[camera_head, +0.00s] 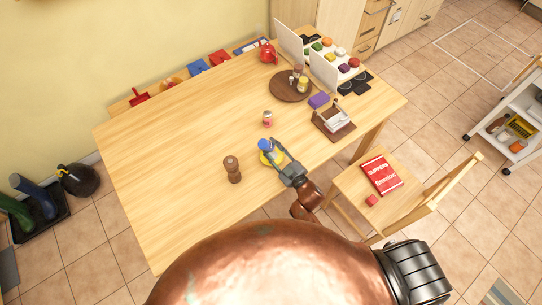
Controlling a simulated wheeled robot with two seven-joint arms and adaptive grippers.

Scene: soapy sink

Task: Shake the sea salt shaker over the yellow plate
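A small blue object (264,145), which looks like the sea salt shaker, is at the tip of my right gripper (272,150), over or beside the yellow plate (264,160) near the table's front edge. It appears held, but the fingers are too small to make out clearly and its label cannot be read. The gripper and wrist hide much of the plate. Whether the shaker is tilted cannot be told. My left gripper is not in view.
A brown pepper mill (232,169) stands left of the plate. A small red-and-white container (267,119) stands behind it. A wooden napkin holder (334,122) and a round brown tray (285,92) are to the right and back. The table's left half (165,160) is clear.

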